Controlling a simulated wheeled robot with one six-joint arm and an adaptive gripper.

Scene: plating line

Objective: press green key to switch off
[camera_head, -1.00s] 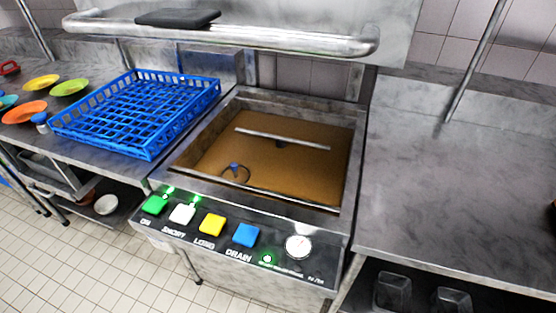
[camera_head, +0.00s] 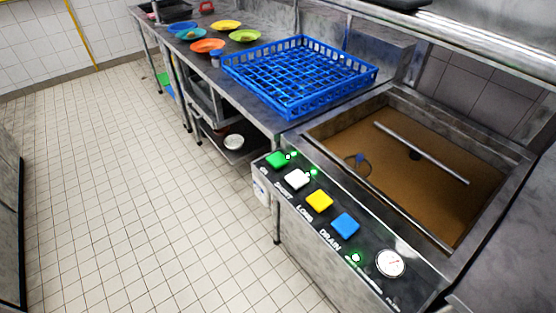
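The green key (camera_head: 277,160) is at the left end of the dark control panel (camera_head: 300,207) on the front of the washing machine. A small green light shines beside it. To its right along the panel are a white key (camera_head: 297,180), a yellow key (camera_head: 319,201) and a blue key (camera_head: 345,224). More green lights glow near the white key and near the round dial (camera_head: 390,263). My gripper is not in view.
The machine's basin (camera_head: 440,190) holds brown water with a metal bar across it. A blue rack (camera_head: 300,75) sits on the counter to its left, with colored plates such as an orange one (camera_head: 207,46) beyond. The tiled floor (camera_head: 130,170) at left is clear.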

